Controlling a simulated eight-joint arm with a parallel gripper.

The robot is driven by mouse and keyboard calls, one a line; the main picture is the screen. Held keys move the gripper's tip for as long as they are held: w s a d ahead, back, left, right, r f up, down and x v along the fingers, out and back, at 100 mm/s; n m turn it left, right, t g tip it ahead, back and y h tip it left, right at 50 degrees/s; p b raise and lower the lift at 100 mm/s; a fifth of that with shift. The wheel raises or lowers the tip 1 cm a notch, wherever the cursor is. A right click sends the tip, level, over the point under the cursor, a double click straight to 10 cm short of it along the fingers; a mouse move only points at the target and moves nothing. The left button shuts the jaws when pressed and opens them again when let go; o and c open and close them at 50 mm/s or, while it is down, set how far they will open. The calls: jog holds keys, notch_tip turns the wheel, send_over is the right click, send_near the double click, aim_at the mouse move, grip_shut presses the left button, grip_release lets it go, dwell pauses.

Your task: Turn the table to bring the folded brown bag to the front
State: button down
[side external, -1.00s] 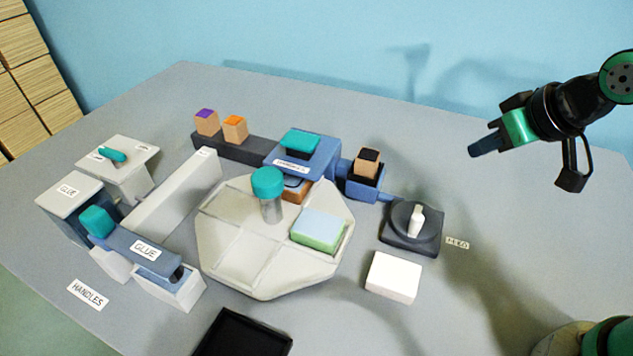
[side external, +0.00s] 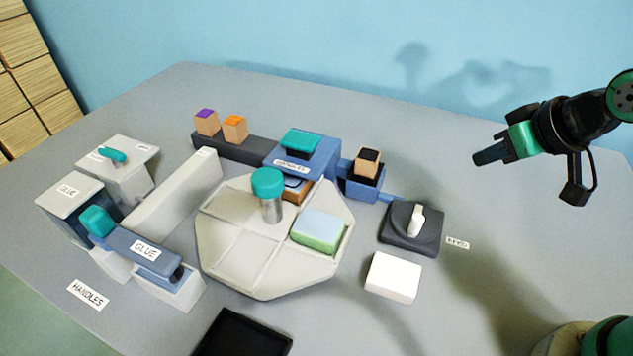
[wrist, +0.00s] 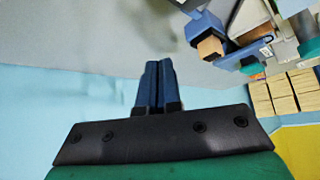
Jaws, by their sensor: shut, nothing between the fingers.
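The pale octagonal table (side external: 233,262) stands in the middle, with raised ribs dividing its top. A post with a teal cap (side external: 268,183) rises from it. A brown piece (side external: 304,191), seemingly the folded bag, sits at the table's back edge, partly hidden under the blue press (side external: 318,158). A green and light-blue block (side external: 319,230) lies in the right section; the front and left sections look empty. My gripper (side external: 478,158) is shut and empty, raised at the right, well away from the table. Its closed fingers also show in the wrist view (wrist: 158,64).
A dial with a white handle (side external: 416,222) and a white block (side external: 393,277) stand right of the table. A black tray (side external: 243,335) is in front. The glue station (side external: 148,250) and a long pale bar (side external: 175,200) are at left.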

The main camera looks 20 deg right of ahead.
jog(key=c, duration=1.1)
grip_release()
jog(key=shift+r, duration=0.1)
jog(key=o, duration=0.9)
jog(key=shift+g+y, duration=0.4)
jog(key=shift+g, duration=0.3)
jog(key=w+a+r, duration=0.1)
jog(key=w, duration=0.1)
jog(key=w+a+r, duration=0.1)
jog(key=a+r, duration=0.1)
jog(key=shift+w+a+r, duration=0.2)
jog(key=shift+w+r, duration=0.05)
jog(key=shift+w, duration=0.1)
jog(key=shift+o, duration=0.2)
jog(key=g, duration=0.6)
send_over(267, 176)
jog(key=shift+w+d+f+h, duration=0.15)
jog(key=shift+f+h, duration=0.25)
jog(key=shift+f, duration=0.5)
jog(key=shift+a+f, duration=0.25)
jog(key=shift+f, duration=0.25)
jog(key=shift+d+f, duration=0.1)
jog(key=shift+f, duration=2.35)
grip_shut()
